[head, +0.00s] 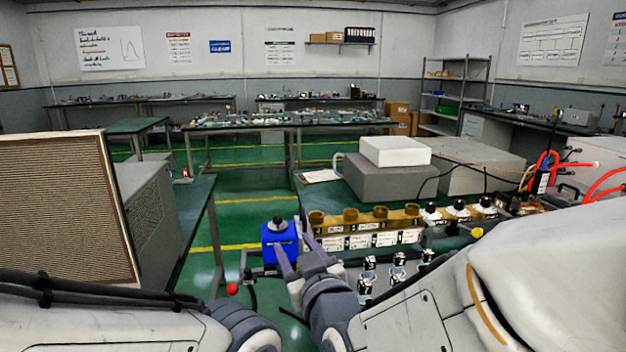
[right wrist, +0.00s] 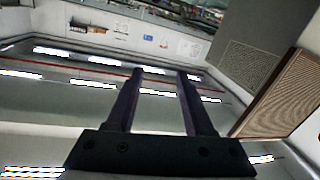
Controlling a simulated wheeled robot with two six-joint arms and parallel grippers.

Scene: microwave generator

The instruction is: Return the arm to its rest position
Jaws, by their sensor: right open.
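My right gripper (head: 291,232) is raised near the lower middle of the head view, its two fingers apart and pointing up and away. In the right wrist view the two dark fingers (right wrist: 168,74) stand apart with nothing between them, against the tilted room and ceiling lights. Parts of my left arm cross the lower left of the head view, but its gripper is not seen.
Behind the right fingers is a blue device (head: 270,238) with a dark knob. A bench to the right bears a row of brass fittings (head: 383,212), grey boxes (head: 392,185) and red cables (head: 604,181). A brown-meshed panel (head: 65,205) stands left. Green floor (head: 250,215) lies open between benches.

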